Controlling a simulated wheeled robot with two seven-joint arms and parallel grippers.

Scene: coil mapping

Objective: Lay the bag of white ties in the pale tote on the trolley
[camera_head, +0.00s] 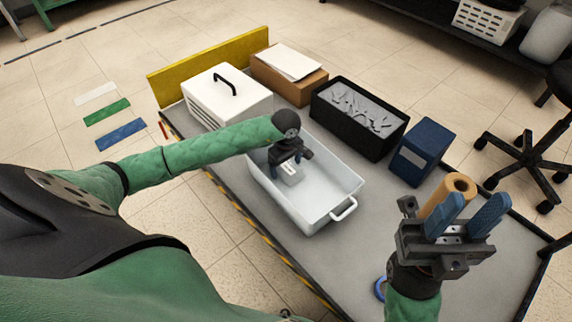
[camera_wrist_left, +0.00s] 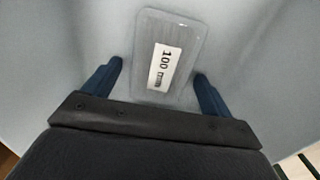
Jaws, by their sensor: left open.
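The pale tote (camera_head: 335,205) stands on the grey trolley (camera_head: 400,240) with its handle toward the near right. The bag of white ties (camera_head: 291,174), a clear pouch with a white label, shows in the tote's far left part, below my left gripper (camera_head: 287,160). In the left wrist view the bag (camera_wrist_left: 183,35) lies flat on a pale surface, its label reading "100" and smaller text. The open fingers of my left gripper (camera_wrist_left: 158,74) are on either side of its near end, apart from it. My right gripper (camera_head: 464,218) is open and empty above the trolley's near right.
A black bin (camera_head: 385,143) of grey pieces, a blue box (camera_head: 420,155), a white case (camera_head: 215,98) and a cardboard box (camera_head: 282,85) stand along the trolley's far side. A tan roll (camera_head: 460,184) stands behind my right gripper.

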